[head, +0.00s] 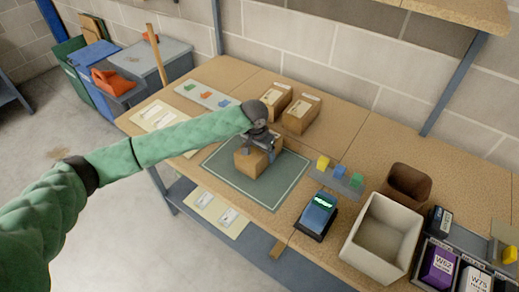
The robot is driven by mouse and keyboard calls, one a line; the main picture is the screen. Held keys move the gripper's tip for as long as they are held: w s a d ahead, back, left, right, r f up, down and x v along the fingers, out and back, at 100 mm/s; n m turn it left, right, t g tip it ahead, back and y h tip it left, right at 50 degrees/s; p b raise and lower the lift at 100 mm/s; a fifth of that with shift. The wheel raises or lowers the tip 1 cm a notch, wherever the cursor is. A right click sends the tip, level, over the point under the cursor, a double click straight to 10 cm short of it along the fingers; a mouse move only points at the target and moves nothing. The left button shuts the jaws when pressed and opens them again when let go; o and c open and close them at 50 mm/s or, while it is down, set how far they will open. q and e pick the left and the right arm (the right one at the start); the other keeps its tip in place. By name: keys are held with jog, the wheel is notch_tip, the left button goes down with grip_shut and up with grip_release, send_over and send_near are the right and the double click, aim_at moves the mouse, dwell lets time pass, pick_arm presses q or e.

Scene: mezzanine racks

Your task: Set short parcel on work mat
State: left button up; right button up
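A small brown cardboard parcel (246,165), which looks like the short parcel, is over the dark green work mat (283,183) and appears to rest on it. My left gripper (259,154) is right at the top of this parcel, with its fingers pointing down and partly covering it. Whether the fingers press on the parcel or stand apart from it is too small to tell. My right gripper is not in view.
Two more cardboard parcels (301,114) stand behind the mat. A scanner-like device (318,215), a strip with coloured blocks (339,181) and a beige bin (357,250) are to the right. A strip with coloured pieces (207,96) lies behind my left arm.

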pick_arm(q)
jog(key=shift+f, duration=0.1)
jog(key=o, duration=1.4)
jog(key=shift+c, duration=0.2)
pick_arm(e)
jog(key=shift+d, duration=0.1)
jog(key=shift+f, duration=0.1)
pick_arm(q)
jog(key=shift+r+b, duration=0.3)
jog(key=shift+r, duration=0.15)
jog(key=r, duration=0.1)
jog(key=r+b, duration=0.1)
jog(key=shift+s+a+r, duration=0.1)
jog(key=shift+s+r, duration=0.1)
jog(key=shift+r, duration=0.1)
jog(key=r, duration=0.2)
jog(key=r+b, duration=0.1)
jog(key=r, duration=0.1)
jog(key=r+b, duration=0.1)
jog(key=r, duration=0.2)
jog(key=shift+s+a, duration=0.35)
jog(key=shift+s, duration=0.05)
jog(key=shift+s+r, duration=0.1)
jog(key=shift+r, duration=0.7)
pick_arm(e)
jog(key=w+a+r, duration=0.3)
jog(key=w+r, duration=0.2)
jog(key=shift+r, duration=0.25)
